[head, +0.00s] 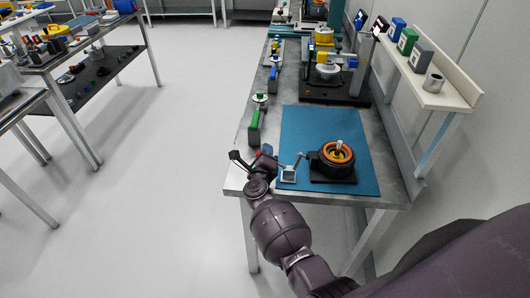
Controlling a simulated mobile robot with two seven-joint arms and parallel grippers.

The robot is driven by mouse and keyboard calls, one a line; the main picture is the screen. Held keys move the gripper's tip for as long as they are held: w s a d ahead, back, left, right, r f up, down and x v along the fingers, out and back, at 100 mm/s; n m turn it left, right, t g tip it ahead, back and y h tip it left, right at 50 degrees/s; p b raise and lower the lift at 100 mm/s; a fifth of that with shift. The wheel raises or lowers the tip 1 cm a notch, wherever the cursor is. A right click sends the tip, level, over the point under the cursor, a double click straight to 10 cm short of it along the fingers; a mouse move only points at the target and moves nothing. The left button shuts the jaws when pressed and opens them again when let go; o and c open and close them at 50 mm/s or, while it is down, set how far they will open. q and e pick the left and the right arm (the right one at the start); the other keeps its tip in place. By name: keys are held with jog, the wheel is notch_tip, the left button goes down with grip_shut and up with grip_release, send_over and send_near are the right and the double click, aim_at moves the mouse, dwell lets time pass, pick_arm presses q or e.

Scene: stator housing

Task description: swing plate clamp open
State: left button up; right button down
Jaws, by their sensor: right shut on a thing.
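The fingers are small and partly hidden by my wrist, so the exact grip is hard to see. My left gripper is out of view.
The blue mat (300,128) lies on a grey bench (239,170). A green block (254,126) and several small parts stand along its left edge. A black fixture (325,88) stands behind the mat. A wall shelf (440,94) with boxes is at the right.

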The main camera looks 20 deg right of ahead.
jog(key=c, duration=1)
grip_release()
jog(key=shift+f, duration=0.1)
jog(key=shift+a, duration=0.1)
jog(key=p+v, duration=0.1)
jog(key=v, duration=0.6)
jog(key=shift+s+p, duration=0.25)
jog(key=shift+p, duration=0.15)
